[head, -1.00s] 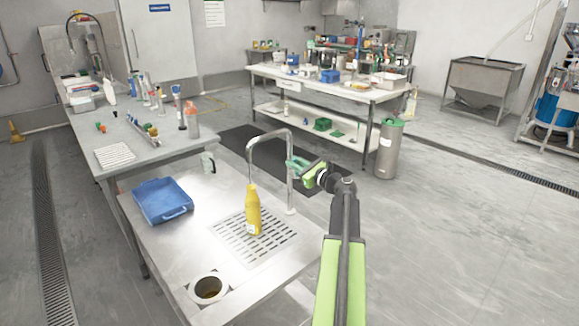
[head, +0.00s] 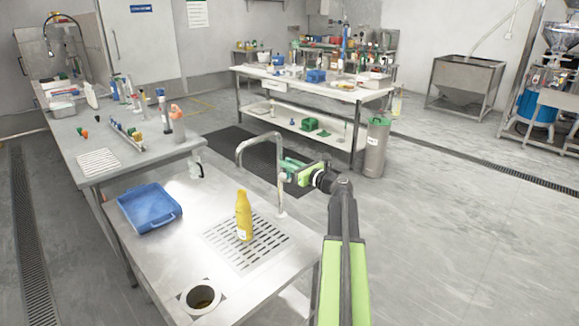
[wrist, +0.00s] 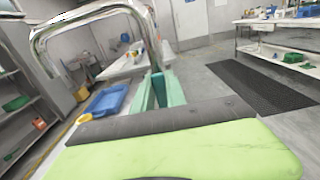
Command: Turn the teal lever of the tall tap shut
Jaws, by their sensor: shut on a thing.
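The tall tap (head: 261,138) is a chrome bent pipe rising from the far right part of the steel counter. Its spout hangs over the drain grid near a yellow bottle (head: 243,216), which stands upright. My gripper (head: 291,167), lime green, is at the right side of the tap's upright and shut on the teal lever. In the wrist view the tap's pipe (wrist: 95,14) arches over my gripper (wrist: 160,90).
A blue tray (head: 150,207) lies on the left of the counter. A steel canister (head: 376,150) stands on the floor behind. Open floor lies to the right.

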